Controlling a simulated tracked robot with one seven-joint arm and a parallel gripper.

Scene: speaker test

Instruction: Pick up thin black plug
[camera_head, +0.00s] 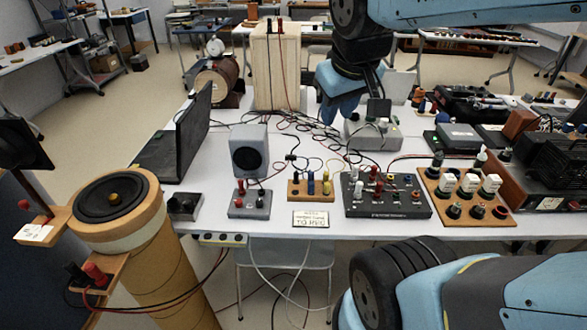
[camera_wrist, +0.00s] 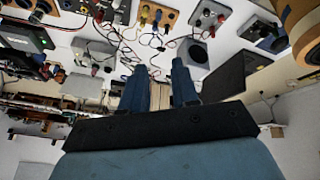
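I cannot tell for sure which piece is the thin black plug. A small black connector (camera_head: 291,157) lies among the thin cables on the white table, behind the small wooden terminal block (camera_head: 311,189). Upright red and black plugs (camera_head: 280,26) also stand on the tall wooden box (camera_head: 274,75). My gripper (camera_head: 342,98) hangs over the far middle of the table, to the right of the wooden box. In the wrist view my gripper (camera_wrist: 161,67) has its two dark blue fingers apart, with nothing held between them.
Tangled cables (camera_head: 310,130) cover the table's middle. A grey speaker (camera_head: 249,151), a black upright panel (camera_head: 193,128), a black terminal board (camera_head: 386,195) and a wooden board with white blocks (camera_head: 467,194) crowd the table. A large cardboard cylinder (camera_head: 165,265) stands at the front left.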

